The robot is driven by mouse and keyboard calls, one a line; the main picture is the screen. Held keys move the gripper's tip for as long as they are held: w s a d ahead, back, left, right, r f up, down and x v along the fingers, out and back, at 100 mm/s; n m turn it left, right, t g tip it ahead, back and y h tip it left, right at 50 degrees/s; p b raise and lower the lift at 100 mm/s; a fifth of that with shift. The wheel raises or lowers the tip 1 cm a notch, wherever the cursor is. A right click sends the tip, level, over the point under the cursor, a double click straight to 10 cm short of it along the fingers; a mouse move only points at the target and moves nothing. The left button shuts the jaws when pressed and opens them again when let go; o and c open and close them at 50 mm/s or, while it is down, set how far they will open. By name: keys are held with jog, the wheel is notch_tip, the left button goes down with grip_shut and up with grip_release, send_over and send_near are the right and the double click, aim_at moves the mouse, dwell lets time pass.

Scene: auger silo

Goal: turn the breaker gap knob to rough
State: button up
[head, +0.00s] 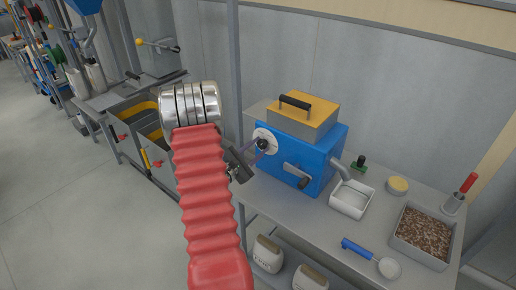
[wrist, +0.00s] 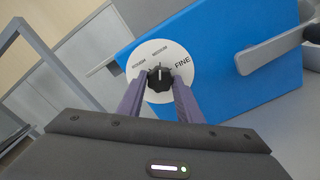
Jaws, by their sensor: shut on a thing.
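The breaker is a blue box (head: 302,152) on a metal bench, and its blue front also shows in the wrist view (wrist: 235,60). Its black gap knob (wrist: 160,78) sits on a round white dial (wrist: 181,52). The knob's white mark points roughly up in the wrist view, towards MEDIUM. My gripper (head: 257,148) has its purple fingers on either side of the knob, shut on it. In the head view the fingers partly hide the dial.
A crank handle (head: 298,175) is on the breaker's front, right of the knob. A white tray (head: 351,199), a blue-handled scoop (head: 358,249) and a bin of brown grains (head: 424,232) stand right on the bench. Jars (head: 267,254) are on the shelf below.

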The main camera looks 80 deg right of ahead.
jog(key=shift+f, duration=0.1)
jog(key=shift+c, duration=1.4)
jog(key=shift+s+d, duration=0.1)
jog(key=shift+s, duration=0.1)
jog(key=shift+c, duration=0.4)
jog(key=shift+a+f+n, duration=0.1)
jog(key=shift+a+n, duration=0.1)
jog(key=shift+n, duration=0.2)
jog(key=n, duration=1.1)
jog(key=shift+f, duration=0.1)
